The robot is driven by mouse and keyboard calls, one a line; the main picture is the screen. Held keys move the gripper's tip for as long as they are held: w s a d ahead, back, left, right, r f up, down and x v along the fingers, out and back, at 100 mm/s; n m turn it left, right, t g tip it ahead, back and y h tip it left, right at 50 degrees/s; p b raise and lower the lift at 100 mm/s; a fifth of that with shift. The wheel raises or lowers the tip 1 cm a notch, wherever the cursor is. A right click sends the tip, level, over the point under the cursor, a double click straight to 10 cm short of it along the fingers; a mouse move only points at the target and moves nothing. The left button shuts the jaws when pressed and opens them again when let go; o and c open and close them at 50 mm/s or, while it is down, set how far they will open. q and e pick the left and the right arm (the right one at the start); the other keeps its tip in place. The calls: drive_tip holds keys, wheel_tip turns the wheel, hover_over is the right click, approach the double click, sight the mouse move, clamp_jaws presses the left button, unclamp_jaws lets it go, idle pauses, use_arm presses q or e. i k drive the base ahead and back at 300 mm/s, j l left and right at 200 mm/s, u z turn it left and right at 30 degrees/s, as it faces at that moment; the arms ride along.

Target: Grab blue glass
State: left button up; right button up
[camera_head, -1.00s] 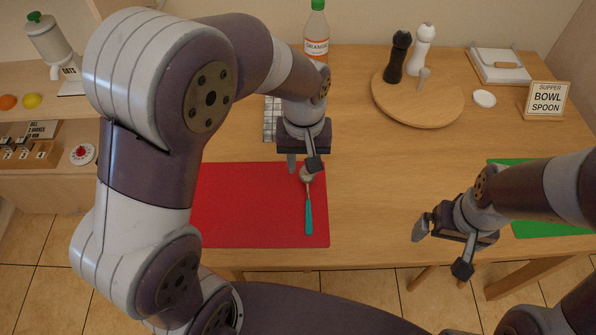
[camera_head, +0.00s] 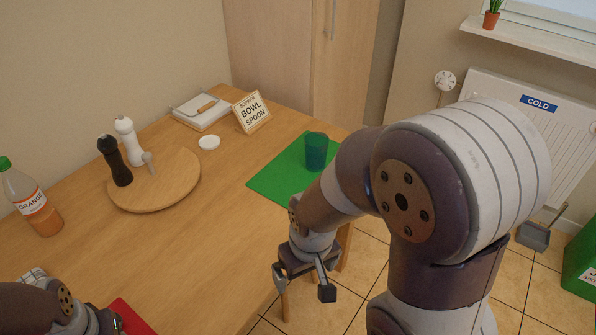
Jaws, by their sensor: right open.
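The blue glass (camera_head: 316,151) is a teal-blue tumbler standing upright on the green mat (camera_head: 272,184) near the table's right end. My right gripper (camera_head: 302,283) is open and empty, below and to the left of the glass in the picture, by the table's front edge and apart from the glass. Part of the green mat is hidden behind my right arm. My left arm shows at the lower left corner; its gripper's fingers are not clearly visible.
A round wooden board (camera_head: 160,190) holds a black mill (camera_head: 115,160) and a white mill (camera_head: 129,140). An orange bottle (camera_head: 32,198) stands at the left. A sign (camera_head: 252,112) and a white dish (camera_head: 209,143) stand behind the mat. The table's middle is clear.

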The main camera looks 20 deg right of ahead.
sight(315, 144)
drive_tip(key=z, duration=1)
drive_tip(key=k+l, duration=0.05)
